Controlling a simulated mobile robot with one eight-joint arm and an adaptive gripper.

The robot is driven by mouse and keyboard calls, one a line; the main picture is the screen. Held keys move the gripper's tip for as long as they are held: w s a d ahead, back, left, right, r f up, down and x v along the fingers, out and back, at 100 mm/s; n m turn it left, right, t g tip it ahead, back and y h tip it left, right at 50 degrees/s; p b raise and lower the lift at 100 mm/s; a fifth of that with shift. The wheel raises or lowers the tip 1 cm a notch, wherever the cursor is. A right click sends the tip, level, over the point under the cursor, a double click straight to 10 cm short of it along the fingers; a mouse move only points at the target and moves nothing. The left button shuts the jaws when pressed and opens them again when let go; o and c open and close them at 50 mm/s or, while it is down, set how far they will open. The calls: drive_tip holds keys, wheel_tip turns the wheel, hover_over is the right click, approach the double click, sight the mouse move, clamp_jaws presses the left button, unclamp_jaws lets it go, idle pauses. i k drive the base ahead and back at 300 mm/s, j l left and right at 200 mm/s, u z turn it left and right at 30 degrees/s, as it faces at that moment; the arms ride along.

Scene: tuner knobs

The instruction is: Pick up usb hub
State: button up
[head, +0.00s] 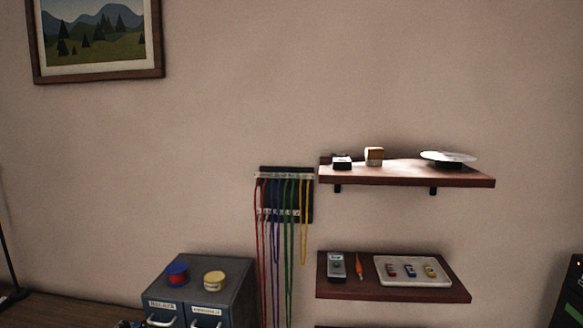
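No thing in the head view can be told for certain as the usb hub. A small black box with a pale top (342,163) sits at the left end of the upper wall shelf (400,178) and may be it, but it is too small to be sure. A tan block (374,156) stands just right of it, with a small gap. My gripper is not in view.
A white dish (447,158) is on the upper shelf's right. The lower shelf (400,293) holds a grey meter (337,266), an orange tool (359,266) and a white tray (412,282).

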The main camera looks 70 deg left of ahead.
sight(339, 162)
drive_tip(key=u, duration=2.25)
